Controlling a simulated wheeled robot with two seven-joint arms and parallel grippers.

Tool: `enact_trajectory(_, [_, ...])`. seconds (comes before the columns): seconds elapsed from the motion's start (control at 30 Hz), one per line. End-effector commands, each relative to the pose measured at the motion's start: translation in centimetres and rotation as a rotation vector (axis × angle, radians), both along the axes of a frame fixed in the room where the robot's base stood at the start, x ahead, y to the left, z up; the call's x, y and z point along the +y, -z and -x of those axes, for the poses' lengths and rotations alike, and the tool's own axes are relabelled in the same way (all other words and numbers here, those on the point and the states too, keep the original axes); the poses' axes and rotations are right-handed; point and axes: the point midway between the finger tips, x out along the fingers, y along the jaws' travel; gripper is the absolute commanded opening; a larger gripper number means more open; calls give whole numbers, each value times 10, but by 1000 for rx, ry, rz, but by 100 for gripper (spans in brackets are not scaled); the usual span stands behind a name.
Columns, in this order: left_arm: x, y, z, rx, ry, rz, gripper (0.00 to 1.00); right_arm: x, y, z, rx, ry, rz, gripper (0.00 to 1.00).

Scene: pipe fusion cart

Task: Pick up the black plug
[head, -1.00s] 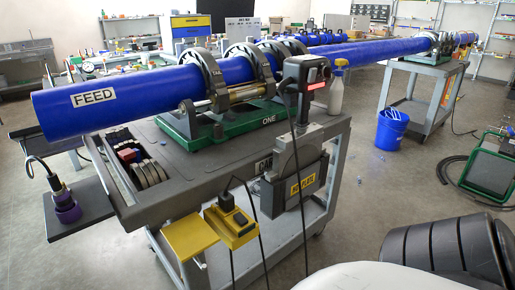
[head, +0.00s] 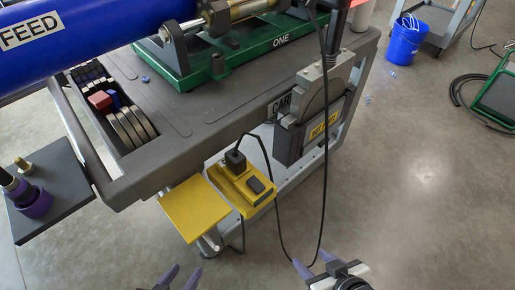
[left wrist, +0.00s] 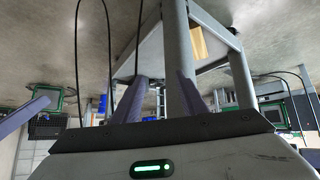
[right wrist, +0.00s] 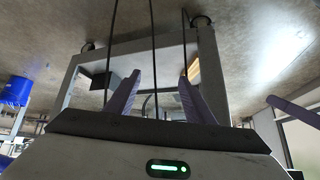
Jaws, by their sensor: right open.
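The black plug (head: 236,160) sits upright in the yellow socket box (head: 243,188) on the near side of the cart. A black cord rises from it and loops down to the right. A second dark piece (head: 256,185) is on the same box, apart from the plug. My left gripper (head: 179,277) is at the bottom edge of the head view, left of and below the box, with its purple fingers apart and empty. My right gripper (head: 314,266) is at the bottom, right of and below the box, open and empty. I cannot make out the plug in either wrist view.
A yellow plate (head: 195,209) stands just left of the socket box. The grey cart (head: 205,140) carries the blue FEED pipe (head: 75,35) and a green base (head: 200,65). Another black cable (head: 322,150) hangs right of the box.

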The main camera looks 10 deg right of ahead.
Motion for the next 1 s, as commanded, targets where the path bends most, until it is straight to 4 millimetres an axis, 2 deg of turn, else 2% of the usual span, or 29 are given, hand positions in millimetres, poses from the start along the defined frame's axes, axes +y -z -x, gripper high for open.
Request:
enact_trajectory(0.03, [0,-4,2,4,-1,0,39,-4,-14,-2,22,2,14,48])
enact_trajectory(0.23, [3,0,11,29,-7,-3,39,-21,-48,5,132,14,66,48])
enact_trajectory(0.4, [6,-5,12,25,-13,-2,39,-31,-75,11,196,20,99,48])
enact_trajectory(0.53, [8,-11,11,22,-18,-3,39,-34,-107,6,205,12,120,48])
enact_trajectory(0.6, [10,-10,12,25,-20,-5,39,-27,-125,-10,162,-9,122,48])
enact_trajectory(0.77, [12,-6,15,34,-19,-9,39,1,-153,-51,7,-71,91,48])
enact_trajectory(0.9, [12,-7,13,30,-19,-9,39,33,-176,-86,-147,-145,41,48])
enact_trajectory(1.0, [12,-9,10,25,-19,-9,39,55,-192,-103,-246,-203,-3,48])
